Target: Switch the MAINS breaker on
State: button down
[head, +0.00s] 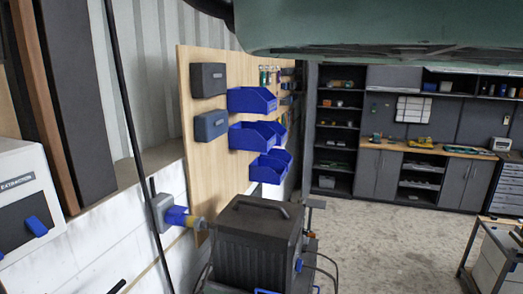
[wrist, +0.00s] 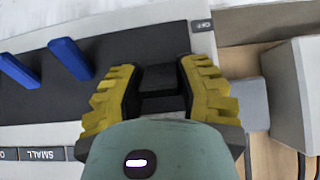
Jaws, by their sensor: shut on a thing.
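In the wrist view, a pale breaker panel (wrist: 80,22) has a dark strip (wrist: 112,48) with two blue levers (wrist: 70,58) standing out from it. My gripper (wrist: 163,85), with yellow ribbed fingers, is shut at the right end of this strip, on a dark handle (wrist: 162,78) that is partly hidden between them. An OFF label (wrist: 201,26) is beside the fingers. A SMALL label (wrist: 40,154) is at lower left. No MAINS label is readable. In the head view, part of a white panel (head: 25,175) marked EXTRACTION, with a blue lever (head: 37,226), shows at the left edge.
A grey box (wrist: 298,85) stands right of the gripper in the wrist view. In the head view, a wooden board (head: 187,120) carries blue bins (head: 252,100), and a dark ribbed unit (head: 248,240) stands in front. Open concrete floor (head: 385,225) lies to the right.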

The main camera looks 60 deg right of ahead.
jog(key=shift+w+r+g+p, duration=0.15)
jog(key=shift+g+p, duration=0.15)
jog(key=shift+p, duration=0.3)
jog(key=c, duration=0.6)
grip_release()
jog(key=shift+r, duration=0.1)
jog(key=shift+r, duration=0.65)
jog(key=shift+d+r, duration=0.1)
jog(key=shift+r, duration=4.15)
